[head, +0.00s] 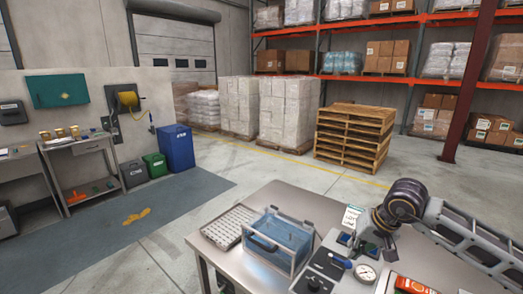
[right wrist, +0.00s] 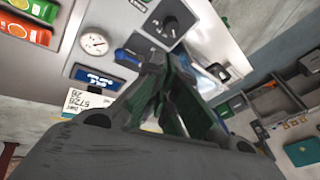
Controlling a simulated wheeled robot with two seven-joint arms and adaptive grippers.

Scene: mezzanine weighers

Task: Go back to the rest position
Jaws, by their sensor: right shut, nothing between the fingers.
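My right gripper (head: 370,248) hangs over the right part of the metal table (head: 215,268) at the end of my right arm. In the right wrist view its green-padded fingers (right wrist: 168,88) are closed together with nothing between them. Beneath it are a panel with a round dial gauge (head: 365,274) and a blue-handled part (head: 341,262). The gauge also shows in the right wrist view (right wrist: 94,43). I cannot tell how far the fingertips are above the panel. My left gripper is not in view.
A clear blue-tinted box (head: 285,232) and a white gridded tray (head: 228,226) stand on the table's left part. Orange packs (head: 412,287) lie at the front right. Stacked pallets (head: 352,138) stand beyond the table. The floor to the left is open.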

